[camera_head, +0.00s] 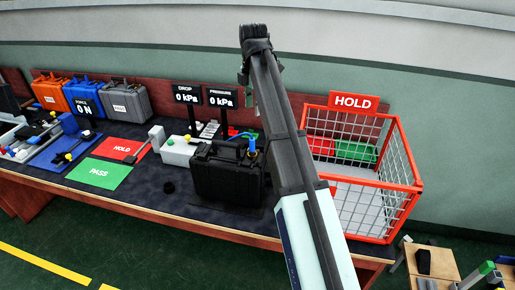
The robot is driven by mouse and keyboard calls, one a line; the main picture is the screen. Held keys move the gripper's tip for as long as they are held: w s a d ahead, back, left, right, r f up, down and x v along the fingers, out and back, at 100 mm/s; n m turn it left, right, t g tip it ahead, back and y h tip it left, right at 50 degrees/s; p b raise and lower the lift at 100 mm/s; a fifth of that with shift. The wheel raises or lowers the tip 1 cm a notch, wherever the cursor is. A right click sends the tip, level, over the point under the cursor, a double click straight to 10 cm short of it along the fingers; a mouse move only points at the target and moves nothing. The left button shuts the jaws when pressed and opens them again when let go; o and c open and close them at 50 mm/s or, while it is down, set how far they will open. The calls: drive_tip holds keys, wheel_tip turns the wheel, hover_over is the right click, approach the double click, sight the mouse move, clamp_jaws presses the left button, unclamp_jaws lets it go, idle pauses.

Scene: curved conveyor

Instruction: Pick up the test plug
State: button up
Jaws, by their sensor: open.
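I cannot make out for certain which thing is the test plug. A small black round piece (168,187) lies alone on the dark bench mat, left of a black case (228,178). A small blue piece (252,142) with yellow beside it shows at the case's top right edge, partly hidden by my arm. My arm rises from the lower right to the top middle. The dark end with my gripper (249,62) appears above and behind the case, apart from the bench things. Its fingers are small and unclear; no held object shows.
A red wire basket (398,208) marked HOLD stands right of my arm. Left are a green PASS pad (99,174), a red HOLD pad (116,149), a grey fixture (178,151) and several cases. The mat's front strip is mostly clear.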

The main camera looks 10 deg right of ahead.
sight(254, 139)
wheel_tip(254, 139, down, 12)
drive_tip(key=p, duration=0.3)
drive_tip(key=shift+a+r, duration=0.1)
drive_tip(key=shift+w+a+f+p, duration=0.15)
drive_tip(key=shift+f+p, duration=0.6)
drive_tip(key=shift+f, duration=0.55)
drive_tip(key=shift+a+f+p, duration=0.1)
drive_tip(key=shift+f+p, duration=0.6)
drive_tip(key=shift+f, duration=0.6)
clamp_jaws()
